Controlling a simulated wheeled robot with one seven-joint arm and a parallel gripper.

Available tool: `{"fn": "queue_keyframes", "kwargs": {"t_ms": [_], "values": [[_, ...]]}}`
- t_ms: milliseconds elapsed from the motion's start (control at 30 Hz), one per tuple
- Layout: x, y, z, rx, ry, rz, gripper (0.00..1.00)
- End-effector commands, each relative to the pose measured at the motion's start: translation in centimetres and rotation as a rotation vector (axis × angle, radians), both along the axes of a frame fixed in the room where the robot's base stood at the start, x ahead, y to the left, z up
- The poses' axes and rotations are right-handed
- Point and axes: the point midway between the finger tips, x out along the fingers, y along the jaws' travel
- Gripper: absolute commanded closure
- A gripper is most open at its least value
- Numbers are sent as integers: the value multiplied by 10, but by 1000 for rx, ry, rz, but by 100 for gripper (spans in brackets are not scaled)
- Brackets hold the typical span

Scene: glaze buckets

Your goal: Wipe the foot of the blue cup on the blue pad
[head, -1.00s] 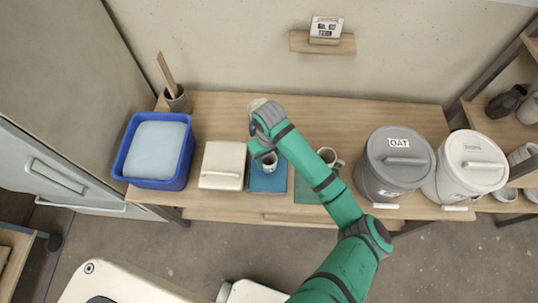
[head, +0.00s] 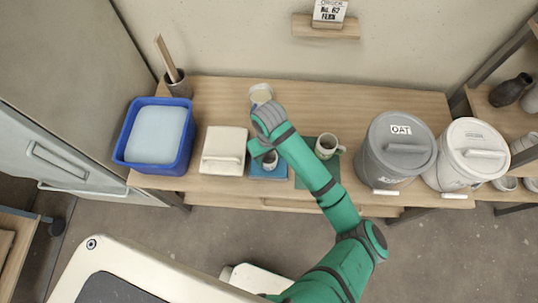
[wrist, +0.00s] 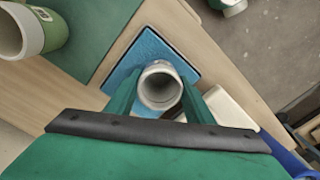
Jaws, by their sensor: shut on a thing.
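My gripper (wrist: 155,95) is shut on a pale cup, its round mouth (wrist: 160,86) facing the wrist camera. The cup also shows in the head view (head: 270,161), partly hidden by my arm. Its colour reads white to grey, with no clear blue. The cup is upright over the blue pad (wrist: 145,48), which also shows in the head view (head: 268,172). The foot is hidden, so I cannot tell whether it touches the pad.
A mug (head: 327,146) stands on a green mat (head: 303,178) to the right. A white lidded box (head: 224,150) and a blue tub (head: 186,150) are left. A pale container (head: 261,93) stands behind my gripper. Grey (head: 395,155) and white (head: 465,155) buckets are right.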

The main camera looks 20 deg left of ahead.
Motion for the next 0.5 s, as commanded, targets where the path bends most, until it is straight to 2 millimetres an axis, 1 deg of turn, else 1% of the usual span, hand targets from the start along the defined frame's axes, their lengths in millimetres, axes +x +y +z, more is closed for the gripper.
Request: {"fn": "queue_keyframes", "kwargs": {"t_ms": [67, 167, 500], "values": [[-3, 1, -2, -3, 8, 3, 79], [-2, 1, 2, -3, 6, 3, 79], [-1, 1, 32, -1, 2, 3, 79]]}}
